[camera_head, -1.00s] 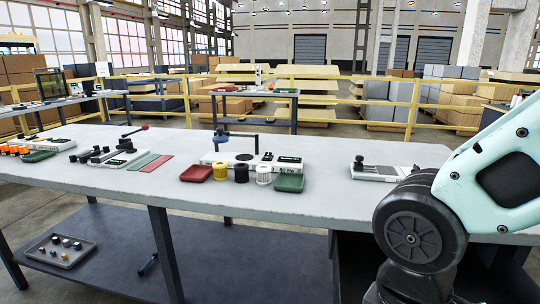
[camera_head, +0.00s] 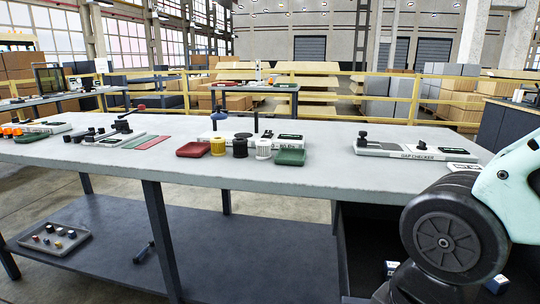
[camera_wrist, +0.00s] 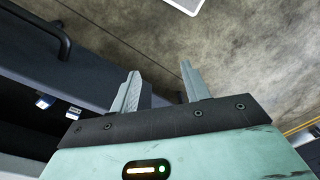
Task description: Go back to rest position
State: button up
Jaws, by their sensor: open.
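My gripper (camera_wrist: 160,88) shows in the wrist view. Its two grey fingers stand apart with nothing between them. Bare concrete floor (camera_wrist: 230,50) lies beyond the fingertips, and a dark cabinet or bench side (camera_wrist: 70,65) is to their left. In the head view my arm is at the right edge, in front of the long grey workbench (camera_head: 330,180); the gripper itself is out of that frame.
On the bench stand a gap checker (camera_head: 415,150), a red tray (camera_head: 193,149), a green tray (camera_head: 290,157) and several spools. A grey tray of small parts (camera_head: 75,252) is on the lower shelf. Small white-and-blue boxes (camera_wrist: 74,112) sit in the dark recess.

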notch_tip(320, 180, up, 19)
jog(key=p, duration=1.9)
jog(key=shift+p, duration=0.3)
